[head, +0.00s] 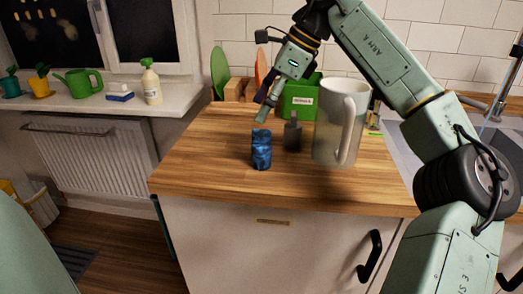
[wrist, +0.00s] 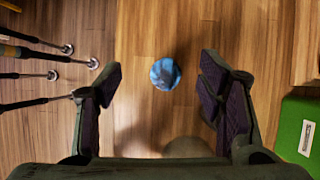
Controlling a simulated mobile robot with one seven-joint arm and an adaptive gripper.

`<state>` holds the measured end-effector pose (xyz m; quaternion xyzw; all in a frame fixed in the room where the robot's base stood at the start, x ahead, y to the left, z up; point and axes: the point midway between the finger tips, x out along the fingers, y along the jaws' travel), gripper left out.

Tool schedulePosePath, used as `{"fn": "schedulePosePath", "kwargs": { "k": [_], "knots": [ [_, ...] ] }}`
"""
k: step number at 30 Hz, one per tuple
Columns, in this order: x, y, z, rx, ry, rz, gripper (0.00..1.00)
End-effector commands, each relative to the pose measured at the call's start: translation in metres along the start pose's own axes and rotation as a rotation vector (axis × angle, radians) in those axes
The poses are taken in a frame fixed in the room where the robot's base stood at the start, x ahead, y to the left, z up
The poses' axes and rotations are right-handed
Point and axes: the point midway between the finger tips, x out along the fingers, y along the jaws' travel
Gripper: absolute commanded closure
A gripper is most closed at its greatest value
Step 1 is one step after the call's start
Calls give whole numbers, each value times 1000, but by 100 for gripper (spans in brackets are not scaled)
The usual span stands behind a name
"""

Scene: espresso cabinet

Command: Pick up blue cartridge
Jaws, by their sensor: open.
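The blue cartridge (head: 261,149) stands upright on the wooden countertop, near its front edge. It is dark blue with a mottled pattern. In the wrist view the cartridge (wrist: 165,74) is seen from above as a round blue top, between the lines of my two fingers and a little beyond their tips. My gripper (head: 264,107) is above and just behind the cartridge in the head view, pointing down. In the wrist view my gripper (wrist: 160,82) is open with nothing between its fingers.
A large translucent pitcher (head: 338,125) and a small dark bottle (head: 292,132) stand right of the cartridge. A green box (head: 299,98) is behind them. The counter (head: 200,160) left of the cartridge is clear. A windowsill (head: 110,103) with pots and bottles is at the left.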

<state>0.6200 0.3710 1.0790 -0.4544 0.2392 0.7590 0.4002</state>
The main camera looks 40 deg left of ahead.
Motion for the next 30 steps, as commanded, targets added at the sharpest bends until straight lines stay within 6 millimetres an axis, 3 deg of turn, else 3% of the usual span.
{"fn": "schedulePosePath", "kwargs": {
  "k": [3, 6, 12, 19, 27, 30],
  "knots": [
    [-16, -4, -28, 40, 86, -21, 38],
    [-8, -5, -36, 47, 105, -21, 38],
    [23, -6, -38, 46, 104, -20, 38],
    [41, -6, -37, 46, 101, -20, 38],
    [80, -8, -36, 46, 100, -19, 38],
    [86, -8, -36, 46, 99, -21, 38]
  ]
}}
